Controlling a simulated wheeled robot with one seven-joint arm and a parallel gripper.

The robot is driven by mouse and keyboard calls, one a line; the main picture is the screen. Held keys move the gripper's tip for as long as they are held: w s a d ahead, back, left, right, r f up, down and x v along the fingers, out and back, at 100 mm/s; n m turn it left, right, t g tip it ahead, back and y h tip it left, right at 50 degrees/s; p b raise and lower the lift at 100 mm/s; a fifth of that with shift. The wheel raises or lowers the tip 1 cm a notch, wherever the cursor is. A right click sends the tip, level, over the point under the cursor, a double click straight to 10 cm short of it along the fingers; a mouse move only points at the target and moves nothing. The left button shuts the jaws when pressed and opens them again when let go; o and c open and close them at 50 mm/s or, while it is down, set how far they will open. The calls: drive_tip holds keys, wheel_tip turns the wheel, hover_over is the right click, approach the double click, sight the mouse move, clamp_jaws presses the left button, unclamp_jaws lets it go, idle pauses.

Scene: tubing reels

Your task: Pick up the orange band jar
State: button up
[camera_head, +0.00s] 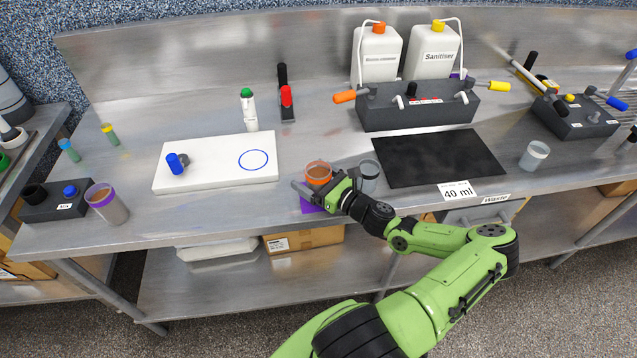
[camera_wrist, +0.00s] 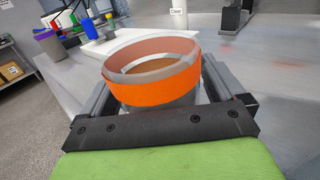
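The orange band jar (camera_head: 318,171) is near the front edge of the metal bench, left of a clear jar. It is open at the top with brown contents. In the wrist view the jar (camera_wrist: 152,85) is upright between the two fingers of my gripper (camera_wrist: 158,90), its orange band facing me. The fingers run close along both sides; I cannot tell whether they press on it. In the head view my gripper (camera_head: 322,188) reaches in low from the right and hides the jar's lower part. I cannot tell whether the jar's base touches the bench.
A clear jar (camera_head: 369,176) stands close to the right of my gripper. A white board (camera_head: 215,175) with a blue circle lies to the left. A black mat (camera_head: 438,157) lies to the right. A purple-band jar (camera_head: 106,204) stands far left.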

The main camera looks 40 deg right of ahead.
drive_tip(key=c, duration=1.1)
